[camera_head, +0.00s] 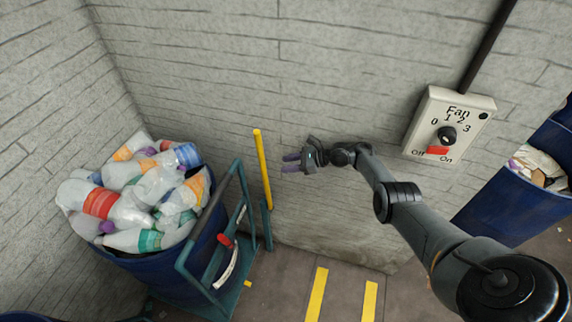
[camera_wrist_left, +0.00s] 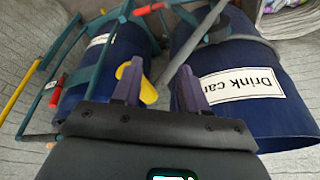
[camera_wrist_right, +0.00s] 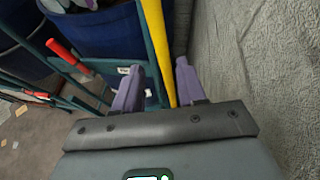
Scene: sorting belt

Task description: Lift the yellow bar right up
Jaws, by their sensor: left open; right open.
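The yellow bar (camera_head: 263,168) stands nearly upright by the grey wall, at the right side of a teal frame. My right gripper (camera_head: 291,163) is open, just to the right of the bar, with its fingers pointing at it. In the right wrist view, the bar (camera_wrist_right: 157,45) runs down between the two purple fingertips (camera_wrist_right: 160,75); I cannot tell whether they touch it. My left gripper (camera_wrist_left: 160,78) is open and shows only in its own wrist view. The bar also shows there at the far left (camera_wrist_left: 20,92), away from the fingers.
The teal frame (camera_head: 240,170), with a red-handled lever (camera_head: 225,240), stands against a blue bin (camera_head: 165,275) heaped with plastic bottles (camera_head: 140,195). A fan switch box (camera_head: 448,125) is on the wall above my right arm. Another blue bin (camera_head: 510,205) stands at the right.

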